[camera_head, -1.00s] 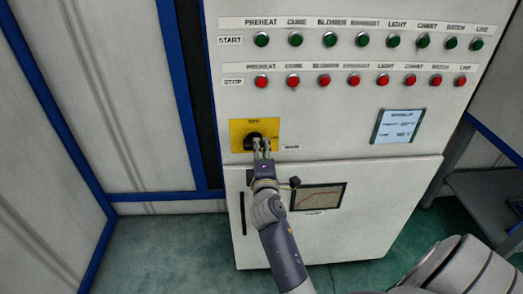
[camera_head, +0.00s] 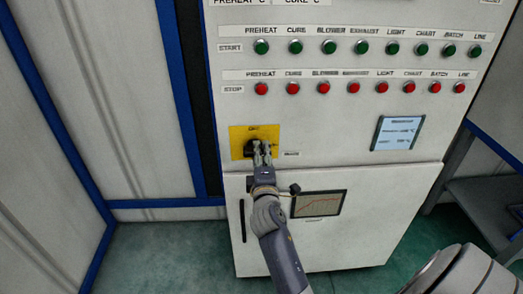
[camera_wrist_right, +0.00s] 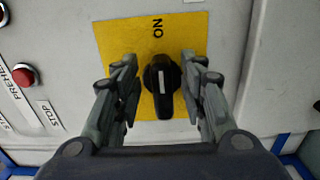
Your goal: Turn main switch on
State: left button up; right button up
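The main switch is a black rotary knob (camera_wrist_right: 160,85) on a yellow plate (camera_wrist_right: 118,34). In the wrist view an ON label (camera_wrist_right: 158,28) is above the knob, and the knob's long handle with its white mark lies in line with that label. In the head view the yellow plate (camera_head: 240,134) sits on the cabinet front, with a small blurred label at its top. My right gripper (camera_wrist_right: 160,82) is open, one finger on each side of the knob, with gaps to it. In the head view the right gripper (camera_head: 262,153) partly covers the knob. My left gripper is out of view.
Green START buttons (camera_head: 329,47) and red STOP buttons (camera_head: 324,88) run in rows above the switch. A small screen (camera_head: 398,132) is to the right, and a chart window (camera_head: 318,203) is below. A grey table (camera_head: 485,200) stands at the far right.

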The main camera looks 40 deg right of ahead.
aim_at(260, 118)
jog(key=shift+o, duration=0.6)
jog(key=r, duration=0.6)
jog(key=shift+w+d, duration=0.2)
jog(key=shift+w, duration=0.15)
jog(key=o, duration=0.7)
jog(key=r, duration=0.2)
jog(key=w, duration=0.1)
jog(key=shift+d+r, duration=0.25)
jog(key=shift+r, duration=0.15)
jog(key=shift+o, duration=0.3)
jog(key=shift+s+r, duration=0.15)
jog(key=shift+r, duration=0.2)
jog(key=f, duration=0.3)
jog(key=shift+s+a+f+g, duration=0.15)
jog(key=shift+s+a+g, duration=0.1)
jog(key=shift+g, duration=0.05)
jog(key=shift+c, duration=1.3)
jog(key=shift+s+a+f+y+p, duration=0.25)
jog(key=shift+s+a+y+p, duration=0.05)
jog(key=shift+s+p, duration=0.2)
jog(key=shift+c, duration=1.3)
jog(key=shift+v, duration=0.85)
jog(key=shift+c, duration=1)
jog(key=v, duration=0.4)
jog(key=shift+r, duration=0.2)
jog(key=shift+c, duration=0.8)
jog(key=v, duration=0.6)
jog(key=shift+f+p, duration=0.4)
jog(key=shift+f, duration=0.3)
